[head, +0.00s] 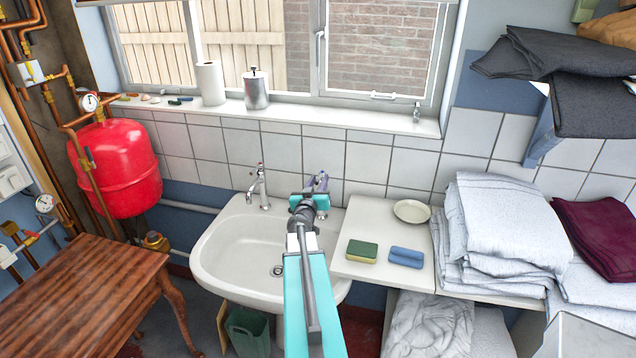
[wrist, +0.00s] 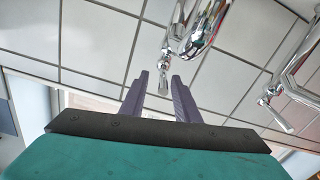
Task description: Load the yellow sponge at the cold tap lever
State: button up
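The yellow sponge (head: 362,251), with a green layer, lies on the white board right of the basin. My gripper (head: 317,181) is away from it, at the right-hand tap behind the basin. In the wrist view the two fingers of my gripper (wrist: 161,84) stand apart. The chrome lever (wrist: 163,80) of that tap (wrist: 190,38) shows in the gap between the fingertips; I cannot tell if they touch it. In the head view my gripper mostly hides this tap. The other tap (head: 261,188) stands to the left. No hot or cold marking is clear.
A blue sponge (head: 406,257) lies next to the yellow one, with a dish (head: 412,211) behind. Folded towels (head: 510,225) stand at the right. The white basin (head: 235,255) is below my arm, and the tiled wall (head: 369,163) is close behind the taps.

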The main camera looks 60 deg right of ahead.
jog(key=shift+b+x, duration=0.35)
jog(key=shift+x, duration=1.05)
grip_shut()
